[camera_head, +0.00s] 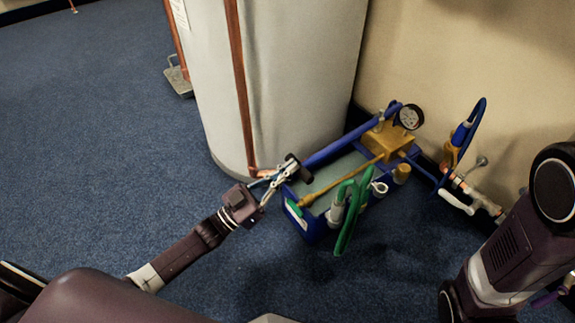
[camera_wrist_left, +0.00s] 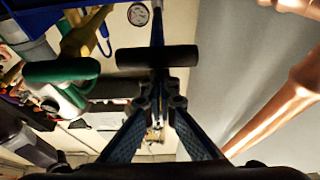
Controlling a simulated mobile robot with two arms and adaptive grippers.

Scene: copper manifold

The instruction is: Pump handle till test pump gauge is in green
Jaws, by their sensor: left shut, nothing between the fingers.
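The test pump is a blue trough (camera_head: 312,229) on the carpet with a brass block (camera_head: 388,141) at its far end. Its round white gauge (camera_head: 409,117) stands on top, and it also shows in the left wrist view (camera_wrist_left: 138,14); the needle and coloured zone are too small to read. The blue pump handle (camera_head: 338,147) slopes down towards me and ends in a black crossbar grip (camera_wrist_left: 158,57). My left gripper (camera_head: 284,174) is shut and empty, its fingertips (camera_wrist_left: 160,95) close to the crossbar; contact cannot be told. My right gripper is out of view.
A white cylinder (camera_head: 285,75) with a copper pipe (camera_head: 238,75) stands close behind my left gripper. Carpet at left is clear.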

